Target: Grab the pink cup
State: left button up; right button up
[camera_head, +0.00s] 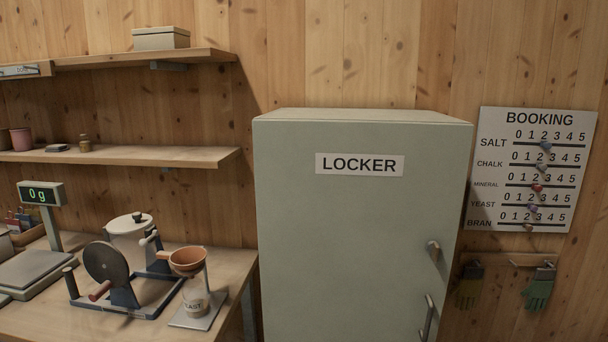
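A pink cup (21,139) stands upright on the lower wall shelf (130,155), near the left edge of the head view. A darker brown cup or pot (4,140) stands just left of it, partly cut off by the picture edge. Neither of my grippers shows in this view, and nothing is touching the pink cup.
A grey-green locker (350,230) stands in the middle. The wooden table (235,262) at lower left holds a scale (32,272), a hand-cranked mill (110,275) and a funnel stand (190,290). A small jar (85,143) is right of the cup. A booking board (532,170) hangs right.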

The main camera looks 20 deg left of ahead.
aim_at(22, 138)
jog(key=u, duration=2)
jog(key=i+j, duration=0.15)
jog(key=j, duration=0.25)
jog(key=i+j, duration=0.15)
jog(key=j, duration=0.25)
jog(key=i+j, duration=0.15)
jog(key=j, duration=0.25)
jog(key=i+j, duration=0.2)
jog(key=j, duration=0.2)
